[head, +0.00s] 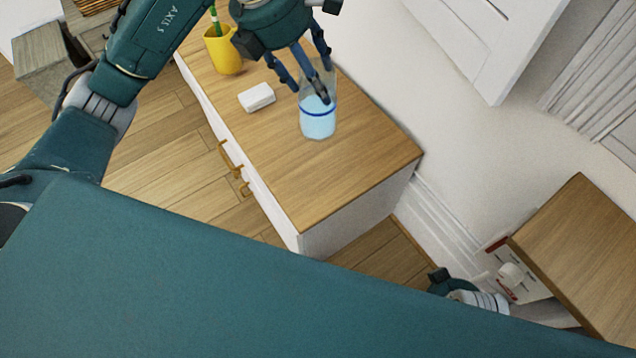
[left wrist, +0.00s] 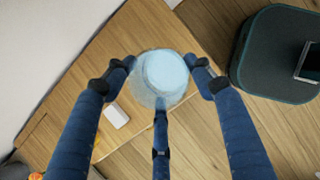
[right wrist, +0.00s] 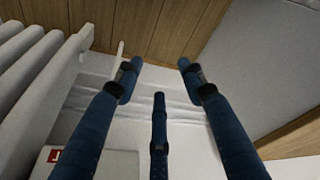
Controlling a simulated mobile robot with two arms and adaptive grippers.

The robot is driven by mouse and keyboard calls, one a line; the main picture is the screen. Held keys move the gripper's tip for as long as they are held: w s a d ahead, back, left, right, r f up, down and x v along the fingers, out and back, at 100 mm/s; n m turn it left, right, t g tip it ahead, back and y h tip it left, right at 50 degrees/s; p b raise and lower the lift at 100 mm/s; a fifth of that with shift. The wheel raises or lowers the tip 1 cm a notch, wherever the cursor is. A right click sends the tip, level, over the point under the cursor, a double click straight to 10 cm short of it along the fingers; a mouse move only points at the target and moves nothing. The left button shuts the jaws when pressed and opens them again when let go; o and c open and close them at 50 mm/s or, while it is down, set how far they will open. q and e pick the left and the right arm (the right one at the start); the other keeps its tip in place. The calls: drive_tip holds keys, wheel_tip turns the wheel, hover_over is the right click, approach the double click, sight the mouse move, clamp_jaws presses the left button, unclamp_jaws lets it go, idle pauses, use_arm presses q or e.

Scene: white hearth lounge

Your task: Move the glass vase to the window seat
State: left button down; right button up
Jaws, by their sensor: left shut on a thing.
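The glass vase (head: 318,121), clear with light blue in its lower part and a dark blue band, stands upright on the wooden top of a white cabinet (head: 352,165) in the head view. My left gripper (head: 312,88) has come down on it from above and is shut on its upper part. In the left wrist view the vase (left wrist: 161,76) sits between the blue fingers. My right gripper (right wrist: 158,75) is open and empty in the right wrist view. I cannot make out the window seat for certain.
A white box-like block (head: 257,97) lies beside the vase, and a yellow cup (head: 223,50) with a green item stands behind it. The cabinet's right end is clear. Another wooden-topped piece (head: 590,250) stands at the right. The wall is close behind the cabinet.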

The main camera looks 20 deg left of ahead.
sight(314, 107)
use_arm(q)
drive_tip(key=f+b, duration=0.1)
drive_tip(key=f, duration=0.1)
drive_tip(key=f+n+b, duration=0.1)
drive_tip(key=f, duration=0.2)
drive_tip(key=f+n+b, duration=0.1)
drive_tip(key=f, duration=0.2)
drive_tip(key=shift+w+f+y, duration=0.2)
drive_tip(key=shift+w+y, duration=0.1)
use_arm(e)
drive_tip(key=v, duration=0.6)
use_arm(q)
wheel_tip(314, 107, down, 12)
drive_tip(key=b, duration=0.2)
use_arm(e)
drive_tip(key=w+t, duration=0.1)
drive_tip(key=w, duration=0.1)
drive_tip(key=w+a+t, duration=0.1)
drive_tip(key=w, duration=0.1)
drive_tip(key=shift+w+r+t, duration=0.2)
drive_tip(key=shift+w+t, duration=0.1)
drive_tip(key=shift+w, duration=0.05)
use_arm(q)
drive_tip(key=shift+w, duration=0.1)
drive_tip(key=c, duration=0.7)
unclamp_jaws()
drive_tip(key=shift+o, duration=0.2)
use_arm(e)
drive_tip(key=shift+w, duration=0.1)
